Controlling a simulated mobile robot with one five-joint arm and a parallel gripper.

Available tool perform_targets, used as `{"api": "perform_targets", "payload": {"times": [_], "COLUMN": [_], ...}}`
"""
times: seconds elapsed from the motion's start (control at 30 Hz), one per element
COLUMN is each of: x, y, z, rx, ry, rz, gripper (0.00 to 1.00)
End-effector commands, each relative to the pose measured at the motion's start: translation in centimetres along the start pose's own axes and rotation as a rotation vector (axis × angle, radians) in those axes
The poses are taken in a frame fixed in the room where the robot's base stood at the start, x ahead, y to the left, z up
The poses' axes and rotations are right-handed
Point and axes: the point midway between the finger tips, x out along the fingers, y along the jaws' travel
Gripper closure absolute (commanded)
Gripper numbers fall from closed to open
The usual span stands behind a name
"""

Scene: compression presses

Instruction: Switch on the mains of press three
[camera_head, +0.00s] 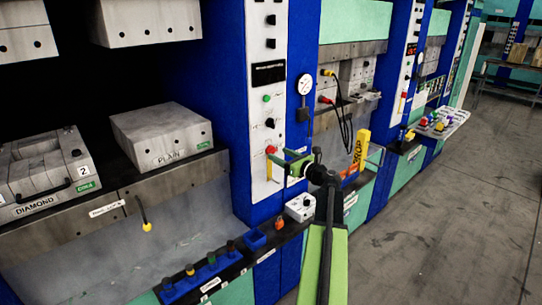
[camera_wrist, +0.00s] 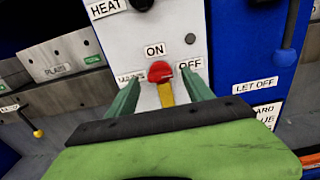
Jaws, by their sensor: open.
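The mains switch is a red knob (camera_wrist: 160,72) with a yellow lever (camera_wrist: 167,94) hanging down. It sits on a white control panel (camera_head: 259,100) on a blue column. An ON label (camera_wrist: 154,50) is above it and an OFF label (camera_wrist: 191,64) to its right. A partly hidden label is at its left. My gripper (camera_wrist: 160,80) is open, its green fingers on either side of the knob and lever. I cannot tell whether either finger touches. In the head view my gripper (camera_head: 283,161) is at the red knob (camera_head: 270,149). No press number shows on this column.
A gauge (camera_head: 305,85) is on the column's right face. A ledge below holds a white box (camera_head: 300,207) and blue holders (camera_head: 205,271). Mould blocks (camera_head: 162,134) stand in the left press. More presses line the right, beside open grey floor (camera_head: 440,220).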

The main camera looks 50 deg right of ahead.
Motion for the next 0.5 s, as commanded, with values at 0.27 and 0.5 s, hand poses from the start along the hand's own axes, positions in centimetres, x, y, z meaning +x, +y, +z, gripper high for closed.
{"api": "perform_targets", "payload": {"times": [0.27,0.5], "x": [3.2,3.3], "y": [0.0,0.0], "z": [0.0,0.0], "rx": [0.0,0.0], "ry": [0.0,0.0], "rz": [0.001,0.0], "gripper": [0.4,0.4]}}
